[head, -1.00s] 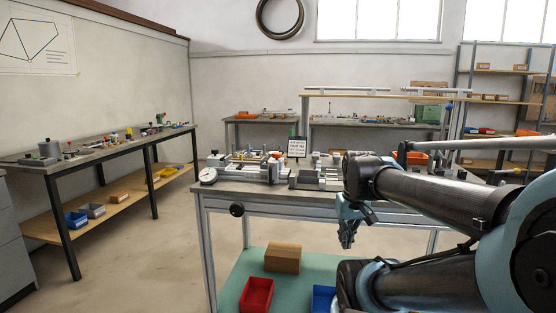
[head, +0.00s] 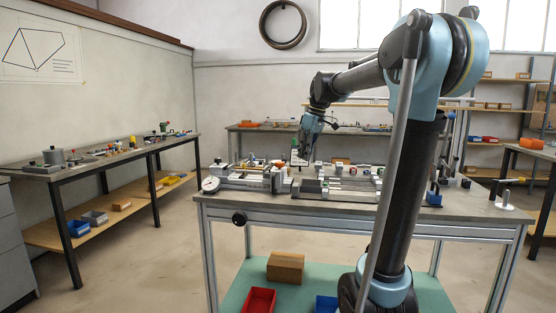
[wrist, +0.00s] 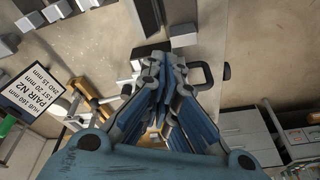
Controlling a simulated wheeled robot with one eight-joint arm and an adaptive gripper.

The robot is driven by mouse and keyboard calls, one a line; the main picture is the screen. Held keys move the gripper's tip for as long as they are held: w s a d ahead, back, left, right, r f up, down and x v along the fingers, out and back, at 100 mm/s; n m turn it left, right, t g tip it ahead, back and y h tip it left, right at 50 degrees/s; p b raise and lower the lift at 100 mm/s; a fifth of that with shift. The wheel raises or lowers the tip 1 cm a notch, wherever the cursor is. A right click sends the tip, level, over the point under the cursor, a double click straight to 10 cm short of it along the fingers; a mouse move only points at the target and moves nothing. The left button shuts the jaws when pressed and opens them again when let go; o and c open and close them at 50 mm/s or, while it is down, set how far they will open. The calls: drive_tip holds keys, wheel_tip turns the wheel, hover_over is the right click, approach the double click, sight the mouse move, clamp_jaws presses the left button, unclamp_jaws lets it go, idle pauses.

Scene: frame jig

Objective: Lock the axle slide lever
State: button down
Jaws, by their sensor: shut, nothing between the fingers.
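The frame jig (head: 240,178) lies on the bench top in the head view, with pale blocks, rails and small yellow and red parts. I cannot single out the axle slide lever among these parts in the head view. My gripper (head: 303,153) hangs above the back of the jig, pointing down. In the wrist view my gripper (wrist: 165,62) has its blue and grey fingers drawn together, with nothing held. The fingers hide much of the jig below. A black looped part (wrist: 202,72) shows beside the fingertips; I cannot tell what it is.
The bench top (head: 460,208) carries a dial gauge (head: 211,185) at its left end. A printed card (wrist: 30,88) stands close to my gripper in the wrist view. A red bin (head: 258,301) and cardboard box (head: 285,267) are on the lower shelf.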

drive_tip(key=w+a+r+n+g+y, duration=0.1)
drive_tip(key=w+a+r+n, duration=0.15)
drive_tip(key=w+a, duration=0.45)
drive_tip(key=w+a+r+n, duration=0.2)
drive_tip(key=w+a+n, duration=0.15)
drive_tip(key=w, duration=0.65)
drive_tip(key=a+x, duration=0.1)
drive_tip(key=x, duration=0.9)
drive_tip(key=shift+s+d+f, duration=0.1)
drive_tip(key=shift+s+d, duration=0.1)
drive_tip(key=shift+d, duration=0.7)
drive_tip(key=shift+s+d+f, duration=0.1)
drive_tip(key=shift+s+d, duration=0.1)
drive_tip(key=shift+d, duration=0.75)
